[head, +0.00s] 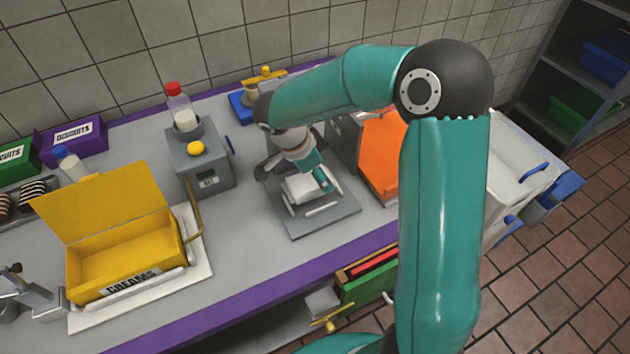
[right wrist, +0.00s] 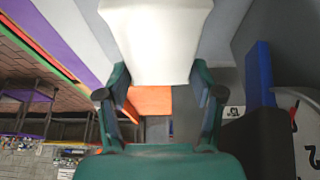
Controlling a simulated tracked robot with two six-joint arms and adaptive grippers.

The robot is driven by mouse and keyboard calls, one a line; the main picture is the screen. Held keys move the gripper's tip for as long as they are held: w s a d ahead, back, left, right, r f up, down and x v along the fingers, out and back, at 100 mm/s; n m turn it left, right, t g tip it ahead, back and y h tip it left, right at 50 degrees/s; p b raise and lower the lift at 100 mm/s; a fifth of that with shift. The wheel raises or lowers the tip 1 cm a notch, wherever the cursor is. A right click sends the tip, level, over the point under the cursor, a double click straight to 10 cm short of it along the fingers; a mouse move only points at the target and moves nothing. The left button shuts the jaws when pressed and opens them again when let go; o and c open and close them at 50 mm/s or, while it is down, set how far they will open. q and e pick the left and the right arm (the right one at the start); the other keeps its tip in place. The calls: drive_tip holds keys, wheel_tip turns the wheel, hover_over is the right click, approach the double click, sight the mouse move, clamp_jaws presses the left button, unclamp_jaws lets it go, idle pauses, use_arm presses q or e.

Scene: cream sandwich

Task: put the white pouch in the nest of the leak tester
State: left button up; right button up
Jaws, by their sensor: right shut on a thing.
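The white pouch (right wrist: 155,40) is between the fingers of my right gripper (right wrist: 158,92) in the right wrist view and reaches up out of the frame. In the head view, my right gripper (head: 318,172) is over a flat grey device (head: 335,222), which appears to be the leak tester. A white shape (head: 300,188) under the gripper looks like the pouch. My arm and gripper hide part of the device, so I cannot tell whether the pouch touches the nest. My left gripper is out of view.
An open yellow box (head: 120,255) stands at the left. A grey machine (head: 205,165) with a yellow button and a red-capped bottle (head: 180,105) stand behind. An orange-faced unit (head: 380,155) is close on the right. The purple front edge (head: 250,293) has free counter behind it.

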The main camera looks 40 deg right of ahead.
drive_tip(key=shift+s+d, duration=0.1)
drive_tip(key=shift+d, duration=0.2)
drive_tip(key=shift+f, duration=0.25)
wheel_tip(320, 180, down, 3)
drive_tip(key=shift+r+p, duration=0.1)
drive_tip(key=shift+p, duration=0.5)
drive_tip(key=shift+f+b, duration=0.35)
drive_tip(key=shift+b, duration=0.1)
drive_tip(key=o, duration=1.1)
drive_tip(key=shift+r, duration=0.1)
drive_tip(key=shift+c, duration=0.2)
drive_tip(key=shift+o, duration=0.9)
